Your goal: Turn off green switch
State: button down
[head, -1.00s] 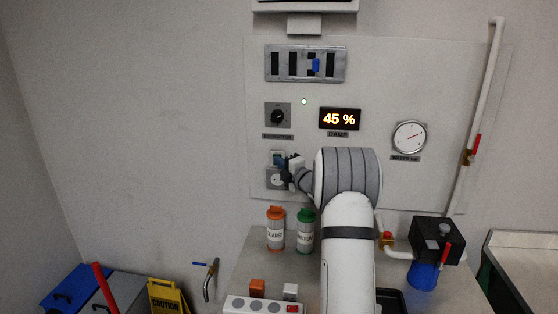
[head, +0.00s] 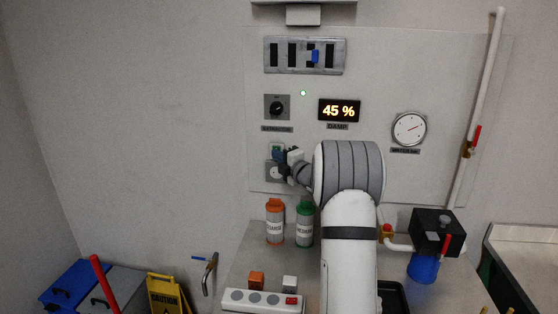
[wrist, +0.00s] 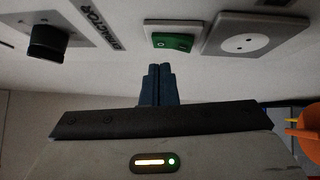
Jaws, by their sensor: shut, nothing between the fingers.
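The green switch (wrist: 173,41) sits in a white plate on the wall panel, between the dark knob and the round socket in the wrist view. In the head view the switch (head: 277,149) shows just above the socket, partly hidden by my gripper. My gripper (wrist: 158,68) is shut and empty. Its dark fingertips point at the wall just beside the switch in the wrist view. I cannot tell whether they touch it. In the head view my gripper (head: 280,158) is close to the wall, over the lower part of the switch.
A socket (wrist: 245,38) and the extractor knob (wrist: 47,42) flank the switch. Orange (head: 275,222) and green (head: 305,224) bottles stand on the counter below my arm. A power strip (head: 262,301) lies at the counter's front. The wall to the left is clear.

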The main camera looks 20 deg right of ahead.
jog(key=s+r+b, duration=0.1)
jog(key=s+b, duration=0.2)
jog(key=s, duration=0.8)
jog(key=shift+s+d, duration=0.4)
jog(key=shift+r, duration=0.1)
jog(key=s+a+f+m+g+h, duration=0.1)
jog(key=s+a+f+m+g, duration=0.3)
jog(key=s+a+m, duration=0.3)
jog(key=s+a+f+m+g+h, duration=0.1)
jog(key=s+a+f+m+g, duration=0.4)
jog(key=s+a, duration=0.4)
jog(key=s+a+f+m+g+h, duration=0.1)
jog(key=s+a+f+m+g, duration=0.4)
jog(key=s, duration=1.3)
jog(key=a+m+g, duration=0.2)
jog(key=a+m, duration=0.1)
jog(key=m, duration=0.1)
jog(key=shift+s+h, duration=0.15)
jog(key=shift+h, duration=0.15)
jog(key=c, duration=2.1)
grip_release()
